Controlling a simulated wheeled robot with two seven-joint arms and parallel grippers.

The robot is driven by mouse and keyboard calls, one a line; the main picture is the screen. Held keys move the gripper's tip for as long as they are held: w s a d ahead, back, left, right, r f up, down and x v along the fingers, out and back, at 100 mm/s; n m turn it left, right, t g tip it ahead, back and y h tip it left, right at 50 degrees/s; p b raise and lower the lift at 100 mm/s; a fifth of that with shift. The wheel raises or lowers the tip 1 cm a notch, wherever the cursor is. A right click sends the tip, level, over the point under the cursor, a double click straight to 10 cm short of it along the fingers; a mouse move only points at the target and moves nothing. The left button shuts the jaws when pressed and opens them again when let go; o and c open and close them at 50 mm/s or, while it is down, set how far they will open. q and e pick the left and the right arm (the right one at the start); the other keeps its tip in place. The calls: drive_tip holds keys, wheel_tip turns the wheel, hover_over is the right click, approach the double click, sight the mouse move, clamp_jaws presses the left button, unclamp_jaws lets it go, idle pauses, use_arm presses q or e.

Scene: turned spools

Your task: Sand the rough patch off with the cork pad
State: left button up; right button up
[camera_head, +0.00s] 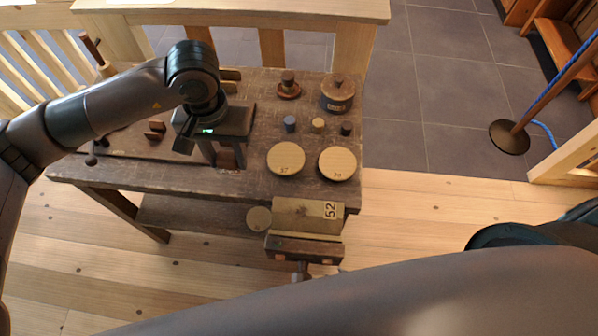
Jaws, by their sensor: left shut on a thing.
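My left gripper (226,156) points down over the wooden workbench (110,172), left of the numbered discs. It is shut on a small brown block (228,159), seen partly between the fingers, which looks like the cork pad. A pale wooden piece marked 52 (296,213) sits at the vise (303,248) on the bench's front edge. A round tan disc (259,219) shows at its left end. I cannot make out a rough patch. My right arm crosses the bottom of the view; its gripper is out of sight.
Two pale round discs (286,158) (337,163) lie on the bench right of my left gripper. Small brown blocks (155,130) lie left.

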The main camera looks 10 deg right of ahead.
use_arm(q)
drive_tip(key=s+a+f+n, duration=0.2)
drive_tip(key=a+f, duration=0.2)
drive_tip(key=a, duration=0.3)
drive_tip(key=s+a+f+n, duration=0.1)
drive_tip(key=a+f, duration=0.3)
drive_tip(key=a, duration=0.4)
drive_tip(key=shift+s+a+f+n, duration=0.2)
drive_tip(key=shift+s+n, duration=0.2)
drive_tip(key=shift+s, duration=0.15)
drive_tip(key=shift+a, duration=0.1)
